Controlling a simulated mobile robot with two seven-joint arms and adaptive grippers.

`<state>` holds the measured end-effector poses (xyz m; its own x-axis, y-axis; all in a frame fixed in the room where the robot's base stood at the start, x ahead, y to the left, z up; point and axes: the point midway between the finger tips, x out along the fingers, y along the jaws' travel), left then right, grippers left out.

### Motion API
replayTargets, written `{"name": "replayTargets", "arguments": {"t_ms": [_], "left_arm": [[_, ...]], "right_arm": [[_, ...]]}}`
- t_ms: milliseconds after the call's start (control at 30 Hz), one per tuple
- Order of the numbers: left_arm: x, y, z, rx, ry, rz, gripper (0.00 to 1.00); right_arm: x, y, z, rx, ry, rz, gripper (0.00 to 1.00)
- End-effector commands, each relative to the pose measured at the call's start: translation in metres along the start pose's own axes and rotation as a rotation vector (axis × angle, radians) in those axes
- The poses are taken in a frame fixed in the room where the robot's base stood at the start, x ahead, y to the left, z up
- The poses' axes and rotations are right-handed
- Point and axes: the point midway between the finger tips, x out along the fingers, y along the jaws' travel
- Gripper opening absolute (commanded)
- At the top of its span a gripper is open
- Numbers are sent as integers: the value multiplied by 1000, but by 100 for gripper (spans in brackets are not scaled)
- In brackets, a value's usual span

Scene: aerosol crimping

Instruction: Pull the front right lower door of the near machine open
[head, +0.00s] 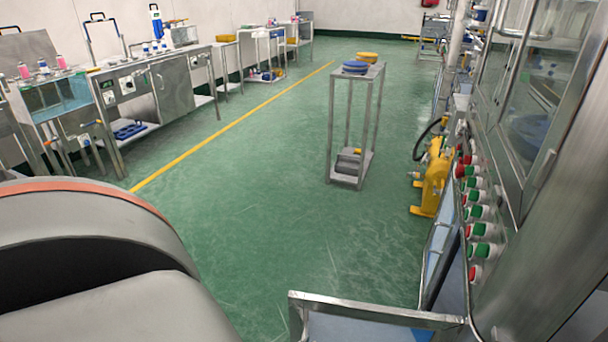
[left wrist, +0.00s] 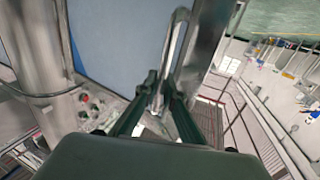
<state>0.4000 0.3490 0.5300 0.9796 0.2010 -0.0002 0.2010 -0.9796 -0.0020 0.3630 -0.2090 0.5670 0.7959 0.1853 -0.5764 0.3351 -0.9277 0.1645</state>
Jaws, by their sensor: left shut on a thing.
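The near machine (head: 525,140) stands at the right of the head view, with a steel frame and glazed upper doors. Low on it, a steel-framed door (head: 375,309) stands out from the body at the bottom edge, seen from above; its lower part is cut off. A second narrow framed panel (head: 437,262) stands just behind it. In the left wrist view, my left gripper (left wrist: 161,92) is shut on a long steel handle (left wrist: 179,42) beside a blue-grey door panel (left wrist: 115,40). My right gripper is in neither view.
Red and green buttons (head: 480,211) line the machine's edge. A yellow device (head: 432,180) stands beyond them. A steel stand (head: 347,176) with blue and yellow discs stands on the open green floor. Benches (head: 160,85) line the left wall.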

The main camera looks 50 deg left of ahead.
Motion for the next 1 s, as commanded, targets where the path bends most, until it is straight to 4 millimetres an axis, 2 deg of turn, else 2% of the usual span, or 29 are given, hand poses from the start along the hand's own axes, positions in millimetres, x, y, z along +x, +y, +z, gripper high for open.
{"name": "replayTargets", "arguments": {"t_ms": [333, 400, 433, 800, 1000], "left_arm": [[-1, -4, 1, 2, -2, -5, 0], [-1, -4, 1, 2, -2, -5, 24], [-1, -4, 1, 2, -2, -5, 25], [-1, -1, -2, 0, 0, -2, 25], [-1, -1, -20, 1, 1, -2, 25]], "right_arm": [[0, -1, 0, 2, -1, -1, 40], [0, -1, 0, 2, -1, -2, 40], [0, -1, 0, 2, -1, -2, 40], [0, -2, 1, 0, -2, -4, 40], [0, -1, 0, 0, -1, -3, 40]]}}
